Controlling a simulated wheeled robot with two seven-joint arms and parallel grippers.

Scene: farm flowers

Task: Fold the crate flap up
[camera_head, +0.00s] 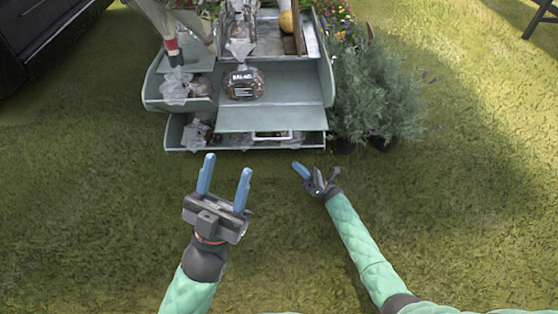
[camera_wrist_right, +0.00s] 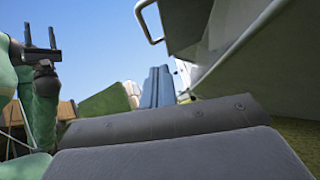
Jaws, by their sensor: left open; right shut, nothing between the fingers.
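A grey-green tiered crate stand (camera_head: 155,88) stands on the grass at the top middle of the head view. A flat panel (camera_head: 270,118) lies at its lower right, and a light handle frame (camera_head: 272,135) shows just below the panel's front edge. I cannot tell for sure which panel is the flap. My left gripper (camera_head: 227,165) is open and empty, in front of the stand. My right gripper (camera_head: 298,168) is shut and empty, apart from the stand's front edge. In the right wrist view its closed blue fingers (camera_wrist_right: 158,88) point up below a metal handle (camera_wrist_right: 148,22).
Bagged goods (camera_head: 244,84) sit in the middle tier, with another bag (camera_head: 176,88) to the left. A potted bush (camera_head: 375,92) stands close against the stand's right side. A person's legs (camera_head: 172,35) show at its upper left. The grass in front is clear.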

